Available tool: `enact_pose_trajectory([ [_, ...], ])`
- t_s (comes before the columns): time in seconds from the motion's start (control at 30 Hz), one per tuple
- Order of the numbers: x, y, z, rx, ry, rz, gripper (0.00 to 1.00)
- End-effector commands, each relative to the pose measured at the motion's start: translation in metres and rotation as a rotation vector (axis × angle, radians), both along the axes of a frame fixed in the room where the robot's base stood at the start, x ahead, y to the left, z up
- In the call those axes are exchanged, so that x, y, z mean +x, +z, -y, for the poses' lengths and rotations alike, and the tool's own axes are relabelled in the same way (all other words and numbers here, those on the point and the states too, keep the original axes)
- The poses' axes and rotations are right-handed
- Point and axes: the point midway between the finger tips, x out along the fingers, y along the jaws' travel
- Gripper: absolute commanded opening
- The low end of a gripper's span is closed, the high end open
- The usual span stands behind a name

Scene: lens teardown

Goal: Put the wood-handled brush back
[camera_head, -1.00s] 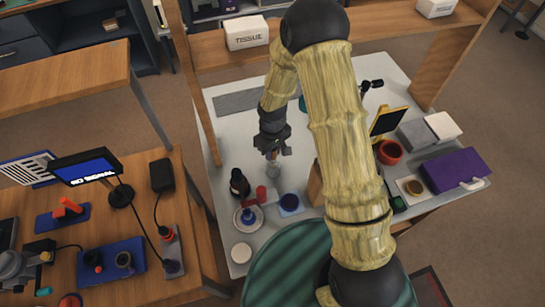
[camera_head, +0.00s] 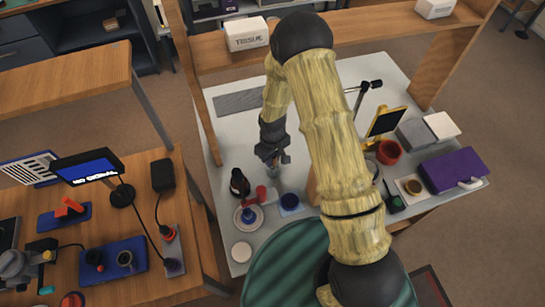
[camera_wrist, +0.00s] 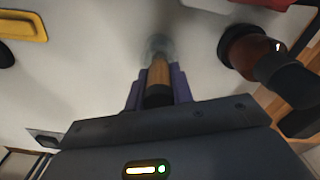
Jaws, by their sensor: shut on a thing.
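The wood-handled brush (camera_wrist: 158,72) is in my gripper (camera_wrist: 158,92), seen in the wrist view. The purple-grey fingers are shut on its wooden handle, with the dark handle end toward the palm. The pale, blurred tip points away from the gripper over the white tabletop. In the head view my gripper (camera_head: 271,158) is above the table, behind the dark bottle and the red cup; the brush is hard to make out there. A wooden block (camera_head: 312,186) is partly hidden behind my arm. I cannot tell whether it is the brush's holder.
The white table (camera_head: 226,140) is clear left of the gripper.

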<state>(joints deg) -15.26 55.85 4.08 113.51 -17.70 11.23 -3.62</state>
Motion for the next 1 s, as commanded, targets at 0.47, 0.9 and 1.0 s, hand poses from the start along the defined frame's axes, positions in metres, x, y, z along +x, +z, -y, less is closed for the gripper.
enact_pose_trajectory([
  [0.47, 0.000, -0.001, 0.000, 0.000, 0.000, 0.000, 0.45],
  [0.9, 0.001, 0.040, 0.000, 0.002, -0.002, 0.005, 0.45],
  [1.0, 0.001, 0.055, 0.000, 0.002, -0.001, 0.005, 0.45],
])
